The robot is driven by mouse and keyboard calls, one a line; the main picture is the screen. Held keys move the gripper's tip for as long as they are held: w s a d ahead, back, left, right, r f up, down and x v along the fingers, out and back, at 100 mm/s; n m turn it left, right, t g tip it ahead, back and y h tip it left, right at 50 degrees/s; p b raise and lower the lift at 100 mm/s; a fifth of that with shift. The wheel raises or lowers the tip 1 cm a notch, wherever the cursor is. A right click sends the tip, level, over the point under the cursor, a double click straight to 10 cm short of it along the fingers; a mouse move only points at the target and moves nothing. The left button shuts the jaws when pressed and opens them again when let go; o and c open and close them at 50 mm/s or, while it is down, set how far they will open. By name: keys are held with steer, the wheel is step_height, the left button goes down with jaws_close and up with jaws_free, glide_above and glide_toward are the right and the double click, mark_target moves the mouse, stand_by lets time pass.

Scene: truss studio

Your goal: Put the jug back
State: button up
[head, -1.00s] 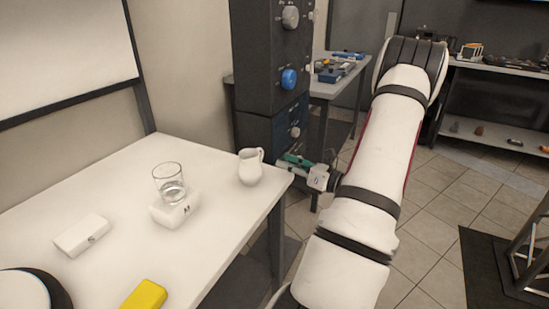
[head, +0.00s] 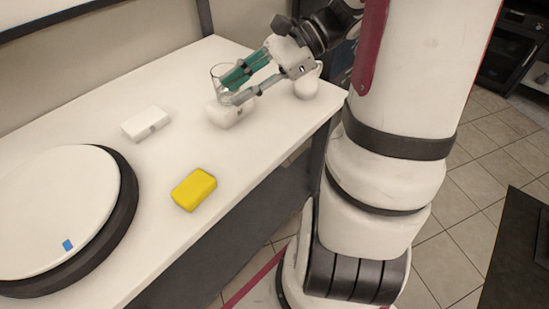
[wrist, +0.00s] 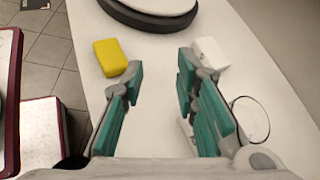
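The white jug (head: 307,86) stands upright near the table's far right corner in the head view, partly hidden behind my gripper. I do not make it out in the wrist view. My gripper (head: 228,92) is above the table, left of the jug and close by the clear glass (head: 217,76). Its green-padded fingers are apart with nothing between them, as the wrist view (wrist: 155,85) shows. The glass is on or right by a white box (head: 230,115); its rim (wrist: 251,118) shows right of the fingers in the wrist view.
A second white box (head: 145,123) and a yellow block (head: 194,189) lie on the white table (head: 150,200). A round white disc with a black rim (head: 127,205) and a blue mark fills the left end. Bare table lies between them.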

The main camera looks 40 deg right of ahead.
steer(key=s+a+r+n+g+h, duration=0.1)
steer(key=s+a+n+g+h, duration=0.1)
steer(key=s+a+n+g, duration=0.45)
steer(key=s+a+n+t+h, duration=0.1)
steer(key=s+n+h, duration=0.3)
steer(key=s+n, duration=0.2)
steer(key=s+a+r+n+t+h, duration=0.1)
steer(key=s+a+n+h, duration=0.1)
steer(key=s+n+h, duration=0.2)
steer(key=s+n, duration=0.2)
steer(key=n, duration=0.1)
steer(key=shift+s+a+h, duration=0.2)
steer(key=shift+a+h, duration=0.05)
steer(key=shift+h, duration=0.15)
step_height(320, 180, up, 17)
steer(key=t+p, duration=0.3)
steer(key=p, duration=1.2)
steer(key=shift+f, duration=0.15)
steer(key=shift+n, duration=0.25)
